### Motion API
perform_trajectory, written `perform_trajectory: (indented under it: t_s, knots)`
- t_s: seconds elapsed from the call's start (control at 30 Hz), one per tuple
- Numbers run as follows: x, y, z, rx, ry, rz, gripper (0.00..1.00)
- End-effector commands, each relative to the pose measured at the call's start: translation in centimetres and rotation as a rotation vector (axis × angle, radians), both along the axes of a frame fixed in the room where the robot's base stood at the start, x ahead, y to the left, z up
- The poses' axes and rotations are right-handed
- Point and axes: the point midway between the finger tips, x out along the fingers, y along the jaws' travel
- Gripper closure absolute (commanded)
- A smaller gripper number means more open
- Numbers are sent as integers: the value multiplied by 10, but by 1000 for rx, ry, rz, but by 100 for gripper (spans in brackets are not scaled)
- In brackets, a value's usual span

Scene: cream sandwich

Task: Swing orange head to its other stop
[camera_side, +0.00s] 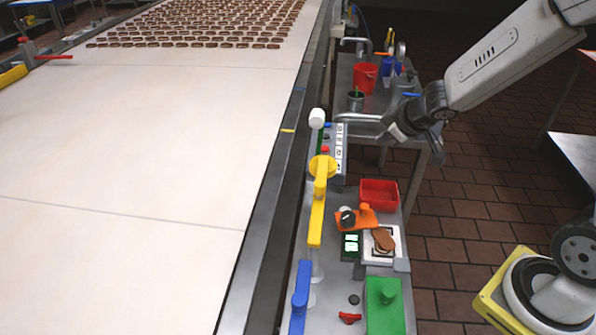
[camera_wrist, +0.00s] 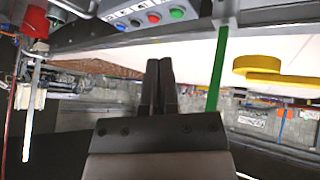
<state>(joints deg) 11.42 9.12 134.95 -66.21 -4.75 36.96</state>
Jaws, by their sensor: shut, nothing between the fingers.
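The orange head (camera_side: 369,219) is a flat orange piece with an orange knob, at the lower middle of the side view. It lies beside a dark round knob (camera_side: 347,217), on the narrow bench right of the belt. Its stops cannot be made out. My gripper (camera_side: 385,138) is shut and empty, up and to the right of the button panel, well clear of the orange head. Its two dark fingers (camera_wrist: 159,75) lie together in the wrist view, where I cannot see the orange head.
A yellow bar (camera_side: 316,216), a blue bar (camera_side: 300,300) and a green block (camera_side: 385,308) stand around the bench. A red tray (camera_side: 379,194) lies behind the orange head; a white plate with a brown biscuit (camera_side: 383,241) is in front. The button panel (camera_wrist: 150,14) is near my fingers.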

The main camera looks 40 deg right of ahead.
Motion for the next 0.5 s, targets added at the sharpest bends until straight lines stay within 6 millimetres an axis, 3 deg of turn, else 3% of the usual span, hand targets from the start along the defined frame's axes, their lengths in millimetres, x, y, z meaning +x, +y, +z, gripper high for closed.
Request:
perform_trajectory:
  t_s: [0.27, 0.5]
  knots:
    - [-21, 11, -5, -151, -36, 508, 100]
    - [-59, 28, -13, -228, -60, 956, 100]
